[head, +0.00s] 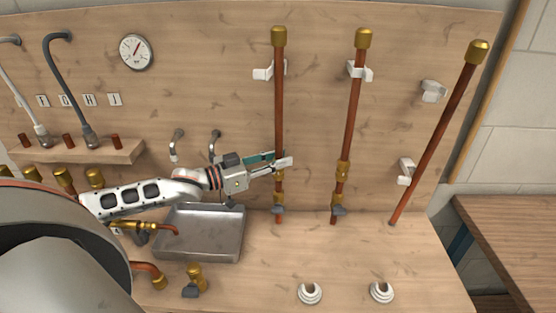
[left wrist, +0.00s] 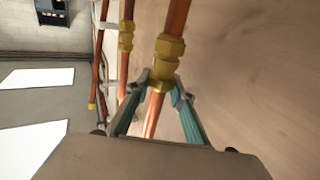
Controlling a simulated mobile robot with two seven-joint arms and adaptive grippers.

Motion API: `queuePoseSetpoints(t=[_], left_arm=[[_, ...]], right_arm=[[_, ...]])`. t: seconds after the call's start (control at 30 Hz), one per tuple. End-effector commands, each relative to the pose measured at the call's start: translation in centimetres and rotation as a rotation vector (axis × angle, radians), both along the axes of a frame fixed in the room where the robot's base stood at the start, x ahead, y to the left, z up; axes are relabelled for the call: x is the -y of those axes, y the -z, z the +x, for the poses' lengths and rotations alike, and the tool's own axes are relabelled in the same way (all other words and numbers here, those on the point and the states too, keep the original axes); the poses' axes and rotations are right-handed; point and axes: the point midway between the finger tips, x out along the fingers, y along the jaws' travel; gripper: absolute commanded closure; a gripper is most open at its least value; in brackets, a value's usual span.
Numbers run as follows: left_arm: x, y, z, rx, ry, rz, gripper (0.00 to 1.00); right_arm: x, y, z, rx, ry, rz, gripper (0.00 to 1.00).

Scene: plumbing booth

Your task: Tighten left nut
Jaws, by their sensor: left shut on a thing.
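The left copper pipe (head: 279,110) stands upright against the wooden back board, with a brass cap on top. My left gripper (head: 284,160) reaches it from the left at its brass fitting, low on the pipe. In the left wrist view the left nut (left wrist: 160,83) is a brass ring at the end of a larger brass fitting (left wrist: 168,50). The fingertips of my left gripper (left wrist: 160,80) close on it from both sides. In the head view the fingers partly hide the nut. My right gripper is not in view.
A middle copper pipe (head: 352,120) with a brass fitting and a leaning right pipe (head: 440,130) stand to the right. A grey metal tray (head: 205,250) lies below my left arm. Two white rings (head: 310,293) lie on the front of the bench, with free room around them.

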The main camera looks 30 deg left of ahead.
Motion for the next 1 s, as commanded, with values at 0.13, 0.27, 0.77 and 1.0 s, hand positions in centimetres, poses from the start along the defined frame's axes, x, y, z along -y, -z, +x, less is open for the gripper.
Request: queuePoseSetpoints(t=[0.13,0.27,0.77,1.0], left_arm=[[0.0,-0.1,0.0,0.002,0.001,0.0,0.99],[0.0,-0.1,0.0,0.002,0.001,0.0,0.99],[0.0,0.0,-0.1,0.0,0.001,0.0,0.6],[-0.7,0.2,-1.3,-0.003,0.0,0.001,0.6]], right_arm=[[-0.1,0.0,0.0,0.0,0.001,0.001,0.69],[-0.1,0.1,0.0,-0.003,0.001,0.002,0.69],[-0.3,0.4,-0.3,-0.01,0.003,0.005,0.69],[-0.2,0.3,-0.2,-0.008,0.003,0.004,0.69]])
